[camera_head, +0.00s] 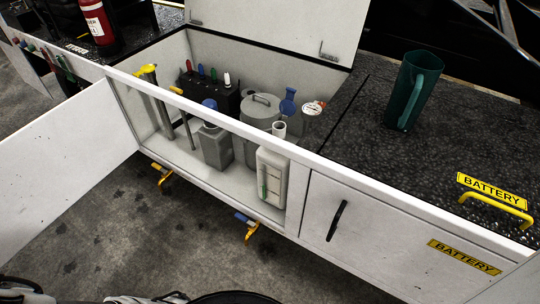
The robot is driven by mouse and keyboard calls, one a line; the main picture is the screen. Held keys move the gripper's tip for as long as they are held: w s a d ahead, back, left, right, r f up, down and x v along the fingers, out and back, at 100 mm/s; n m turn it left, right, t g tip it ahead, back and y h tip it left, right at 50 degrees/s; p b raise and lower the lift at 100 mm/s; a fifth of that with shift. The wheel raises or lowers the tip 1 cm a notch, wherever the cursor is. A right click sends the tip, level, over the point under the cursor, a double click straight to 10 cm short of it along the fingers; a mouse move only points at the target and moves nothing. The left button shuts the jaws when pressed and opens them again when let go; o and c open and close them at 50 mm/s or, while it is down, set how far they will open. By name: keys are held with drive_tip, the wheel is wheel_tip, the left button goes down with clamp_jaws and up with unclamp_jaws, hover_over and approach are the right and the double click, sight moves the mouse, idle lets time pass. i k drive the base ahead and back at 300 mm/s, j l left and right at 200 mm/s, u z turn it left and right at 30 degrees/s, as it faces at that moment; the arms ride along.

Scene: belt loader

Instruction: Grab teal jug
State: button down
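The teal jug (412,92) stands upright on the black speckled top of the loader, right of the open compartment. Its handle faces right and toward me, and its mouth is at the top. Nothing touches it. My gripper is not in view, so I cannot see whether it is open or shut.
The open compartment (178,152) left of the jug holds several grey containers and a black battery (212,100). A raised white lid (275,28) stands behind it, and an open white door (66,196) swings out left. A yellow handle (497,207) stands at the right front edge.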

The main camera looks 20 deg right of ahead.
sight(420, 71)
drive_tip(key=z, duration=2.5)
drive_tip(key=j+z, duration=0.25)
drive_tip(key=k+j+z, duration=0.25)
drive_tip(key=j, duration=0.55)
drive_tip(key=k+j, duration=0.15)
drive_tip(key=j, duration=0.25)
